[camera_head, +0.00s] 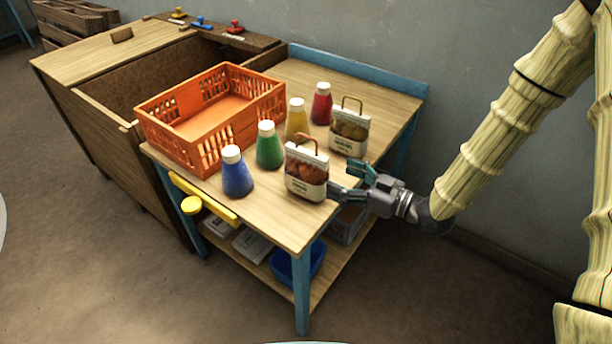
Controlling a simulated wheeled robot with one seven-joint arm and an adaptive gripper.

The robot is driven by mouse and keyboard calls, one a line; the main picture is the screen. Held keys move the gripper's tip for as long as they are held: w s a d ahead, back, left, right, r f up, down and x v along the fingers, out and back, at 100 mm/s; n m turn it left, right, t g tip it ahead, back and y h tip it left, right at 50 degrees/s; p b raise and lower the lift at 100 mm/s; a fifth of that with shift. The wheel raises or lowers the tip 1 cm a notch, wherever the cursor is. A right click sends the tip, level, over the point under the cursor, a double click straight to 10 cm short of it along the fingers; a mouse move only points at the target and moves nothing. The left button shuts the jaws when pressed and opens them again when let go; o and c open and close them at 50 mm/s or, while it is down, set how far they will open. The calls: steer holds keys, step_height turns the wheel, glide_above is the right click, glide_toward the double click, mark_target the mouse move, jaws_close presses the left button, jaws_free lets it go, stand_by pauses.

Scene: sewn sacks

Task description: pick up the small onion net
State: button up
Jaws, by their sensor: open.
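A small net bag with reddish-brown contents (306,178), which looks like the onion net, stands near the front right of the wooden table (280,225). It has a white label band and a reddish loop handle on top. My gripper (352,182) is just right of this net, at about its lower height, with its fingers spread and pointing left toward it. Nothing is between the fingers. Whether a fingertip touches the net cannot be told.
A blue bottle (237,175), a green bottle (269,150), a yellow bottle (296,122) and a red bottle (321,106) stand left of and behind the bags. An orange crate (225,132) fills the table's left. A yellow handle (205,198) juts from the front edge.

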mark_target(326, 166)
steer(key=shift+w+a+r+n+y, duration=0.15)
steer(key=shift+r+n+y, duration=0.25)
steer(key=shift+r, duration=0.55)
steer(key=shift+w+a, duration=0.1)
steer(key=shift+a, duration=0.2)
steer(key=p+x, duration=0.1)
steer(key=x, duration=0.3)
steer(key=shift+w+a, duration=0.2)
steer(key=shift+a, duration=0.15)
steer(key=w+a+p, duration=0.1)
steer(key=w+a, duration=0.1)
steer(key=a, duration=0.1)
steer(key=shift+w+f+p, duration=0.35)
steer(key=shift+w, duration=0.05)
steer(key=shift+w+a, duration=0.25)
steer(key=shift+a, duration=0.3)
jaws_close()
